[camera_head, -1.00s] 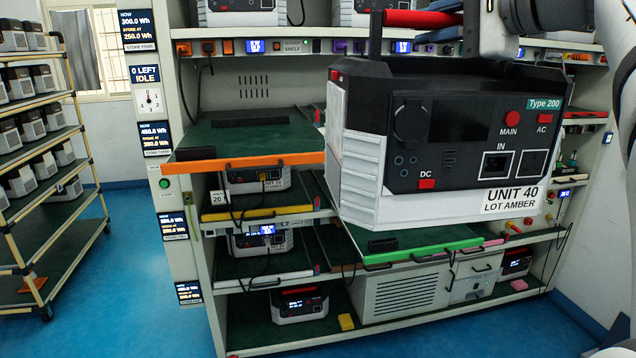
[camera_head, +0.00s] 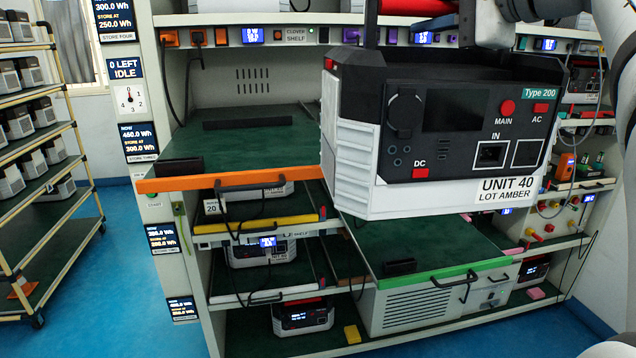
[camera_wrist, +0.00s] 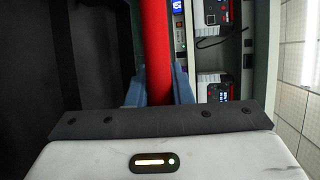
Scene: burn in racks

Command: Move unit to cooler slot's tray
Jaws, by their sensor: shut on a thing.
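The unit (camera_head: 450,150), black and white and labelled UNIT 40 LOT AMBER, hangs upright in the air in front of the rack in the head view. The unit's pale top (camera_wrist: 90,160) fills the bottom of that view. Below the unit, a green-edged tray (camera_head: 440,278) sticks out above a white vented box (camera_head: 412,308); its bare surface shows, partly hidden by the unit. I cannot tell from labels which tray is the cooler slot's.
An empty orange-edged tray (camera_head: 230,180) sticks out left of the unit. Yellow-edged (camera_head: 255,225) and white-edged (camera_head: 270,294) trays below it hold units. A shelf edge with switches (camera_head: 310,36) runs behind the handle. A trolley (camera_head: 45,190) of units stands left.

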